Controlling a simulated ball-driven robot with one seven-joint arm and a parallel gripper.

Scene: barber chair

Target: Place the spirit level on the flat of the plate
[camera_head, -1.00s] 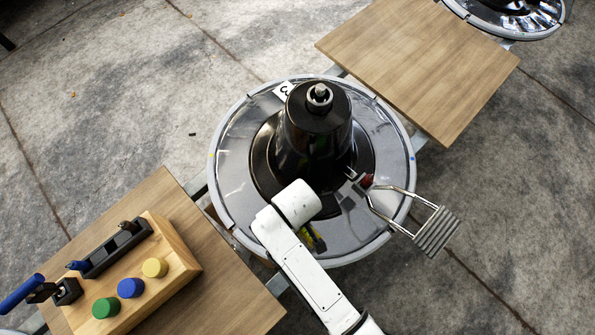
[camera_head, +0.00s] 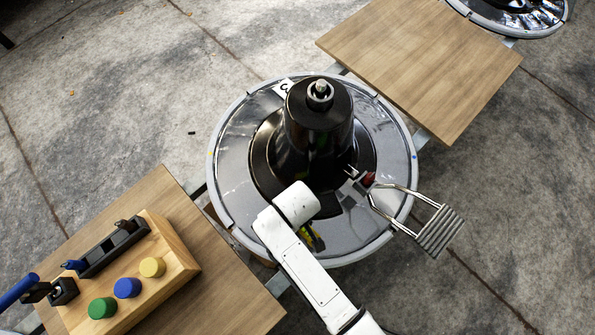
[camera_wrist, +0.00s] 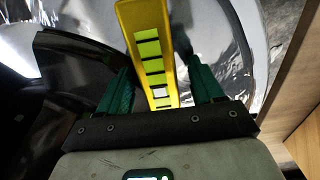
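The yellow spirit level (camera_wrist: 150,55), with bright green vial windows, lies lengthwise between my gripper's two green fingers (camera_wrist: 158,75) in the wrist view. Gaps show on both sides of it, so my gripper looks open. The level's lower end meets the dark palm edge, and I cannot tell its depth relative to the fingertips. In the head view, a small yellow piece (camera_head: 315,240) shows beside my white arm; the arm hides most of that area and my gripper. The plate (camera_head: 235,150) is the shiny round base with a grey rim, around a black central column (camera_head: 318,130).
A metal footrest (camera_head: 437,228) juts out to the right of the plate. A wooden board (camera_head: 420,60) is at upper right. Another board (camera_head: 225,300) at lower left bears a wooden block (camera_head: 180,262) with coloured knobs and dark fittings. The plate's left side is clear.

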